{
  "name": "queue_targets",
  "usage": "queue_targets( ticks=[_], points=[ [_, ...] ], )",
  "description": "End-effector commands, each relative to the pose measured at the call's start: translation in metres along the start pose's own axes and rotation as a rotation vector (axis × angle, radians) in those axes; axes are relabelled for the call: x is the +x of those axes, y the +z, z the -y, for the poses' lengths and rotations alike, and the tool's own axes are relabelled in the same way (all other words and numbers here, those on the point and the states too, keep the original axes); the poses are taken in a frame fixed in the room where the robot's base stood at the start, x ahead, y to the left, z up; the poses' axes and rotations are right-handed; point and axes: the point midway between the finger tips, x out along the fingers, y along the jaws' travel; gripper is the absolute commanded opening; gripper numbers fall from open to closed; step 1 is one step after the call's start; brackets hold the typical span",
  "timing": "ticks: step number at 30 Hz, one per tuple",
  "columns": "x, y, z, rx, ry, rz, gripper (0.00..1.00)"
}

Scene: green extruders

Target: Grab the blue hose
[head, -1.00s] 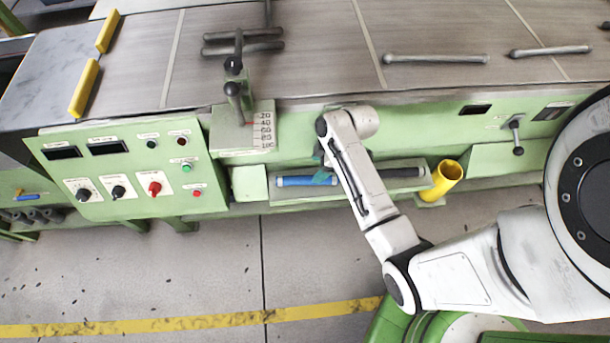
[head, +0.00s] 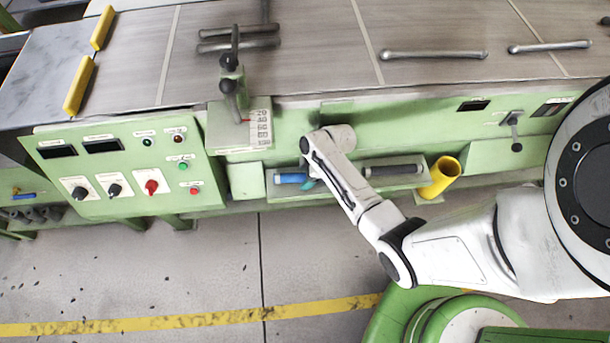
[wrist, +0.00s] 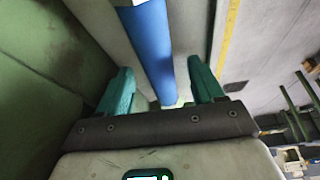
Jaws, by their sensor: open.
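The blue hose (head: 290,178) lies on the green ledge (head: 338,195) at the front of the machine. My arm hides its right part in the head view. In the wrist view the blue hose (wrist: 151,45) runs from the top edge down between my two teal fingers. My gripper (wrist: 163,85) is open, with one finger on each side of the hose and a gap on both sides. In the head view only a teal bit of my gripper (head: 308,185) shows beside the hose, below the wrist.
A dark bar (head: 393,170) lies on the ledge to the right, and a yellow cup (head: 440,177) stands at its right end. The control panel (head: 120,170) with knobs is at the left. Grey floor (head: 200,270) in front is clear.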

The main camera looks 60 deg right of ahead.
Motion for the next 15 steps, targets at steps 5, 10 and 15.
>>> queue_targets(
  ticks=[5,10,15],
  points=[
    [0.0046,0.0,-0.0004,0.001,0.001,0.0,0.67],
    [0.0044,0.0,-0.0003,0.001,0.001,0.0,0.63],
    [0.0043,0.0001,-0.0002,0.001,0.001,0.0,0.47]
  ],
)
